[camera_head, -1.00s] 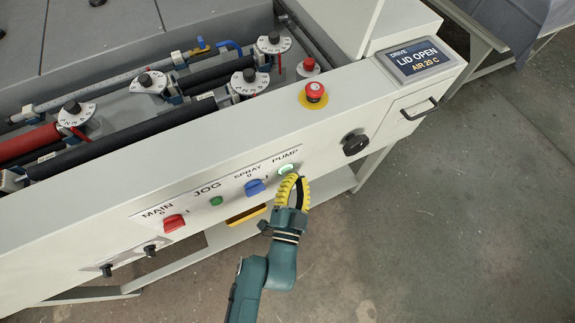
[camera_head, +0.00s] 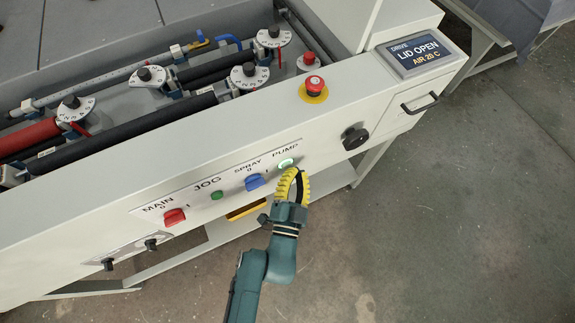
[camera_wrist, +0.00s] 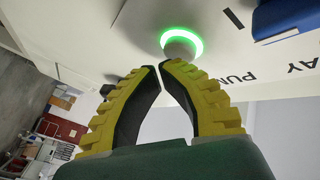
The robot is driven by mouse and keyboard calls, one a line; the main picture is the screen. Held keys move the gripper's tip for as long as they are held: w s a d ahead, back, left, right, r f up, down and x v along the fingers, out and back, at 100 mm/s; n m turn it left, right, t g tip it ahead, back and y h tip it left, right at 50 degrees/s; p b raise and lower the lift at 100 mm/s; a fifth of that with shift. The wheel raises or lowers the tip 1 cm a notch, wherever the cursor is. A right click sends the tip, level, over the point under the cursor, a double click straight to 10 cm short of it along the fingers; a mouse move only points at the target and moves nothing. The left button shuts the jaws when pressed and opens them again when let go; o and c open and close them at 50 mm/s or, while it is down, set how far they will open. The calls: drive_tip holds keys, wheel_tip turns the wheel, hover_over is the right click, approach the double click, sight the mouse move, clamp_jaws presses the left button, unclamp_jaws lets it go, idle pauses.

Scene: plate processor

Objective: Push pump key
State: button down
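The pump key (camera_head: 287,163) is a round button with a lit green ring, under the PUMP label on the machine's front panel. In the wrist view the key (camera_wrist: 180,44) shows a pale cap inside a bright green ring, just beyond my fingertips. My gripper (camera_head: 291,171) has yellow ribbed fingers and is just below and in front of the key in the head view. In the wrist view my gripper (camera_wrist: 160,66) has its two fingertips together, with nothing between them. The tips are very close to the key; I cannot tell whether they touch it.
The blue spray switch (camera_head: 254,182), green jog button (camera_head: 217,195) and red main switch (camera_head: 175,217) sit left of the key. A black knob (camera_head: 355,138) is to the right. A red emergency button (camera_head: 315,86) is above. Open floor lies in front.

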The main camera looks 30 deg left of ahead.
idle(0.4)
drive_tip(key=shift+w+a+p, duration=0.25)
drive_tip(key=shift+a+p, duration=0.15)
drive_tip(key=shift+p, duration=0.3)
drive_tip(key=shift+s+d+f+b, duration=0.1)
drive_tip(key=shift+d+b, duration=0.05)
drive_tip(key=shift+b, duration=0.25)
drive_tip(key=shift+s+d, duration=0.15)
drive_tip(key=shift+d, duration=0.05)
drive_tip(key=shift+b, duration=0.4)
